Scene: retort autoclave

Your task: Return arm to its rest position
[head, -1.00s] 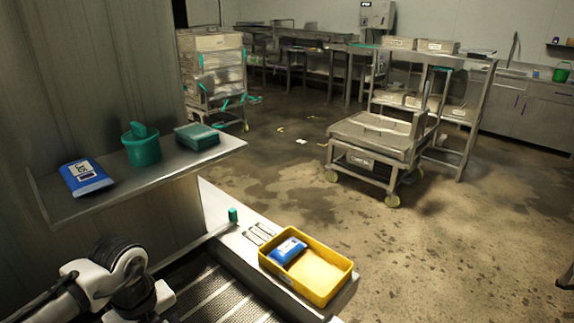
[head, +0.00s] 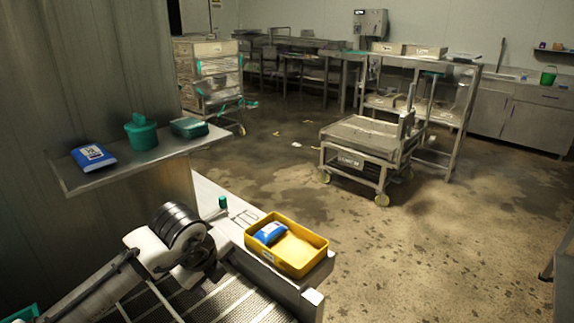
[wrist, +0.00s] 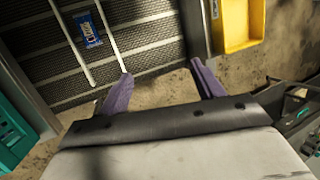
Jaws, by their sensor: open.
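My gripper (wrist: 162,84) shows in the wrist view with its two purple fingers spread apart and nothing between them. It is above the edge of a dark ribbed mesh belt (wrist: 140,35). In the head view my arm reaches in from the lower left over the belt (head: 235,292); the fingers do not show clearly there. A blue pouch (wrist: 88,28) lies on the belt in the wrist view, apart from the fingers.
A yellow tray (head: 312,260) with a blue pouch (head: 270,233) in it stands right of my arm. A steel shelf (head: 130,168) at left holds another blue pouch (head: 93,157), a green tub (head: 141,133) and a green box (head: 188,127). A cart (head: 365,140) stands beyond open floor.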

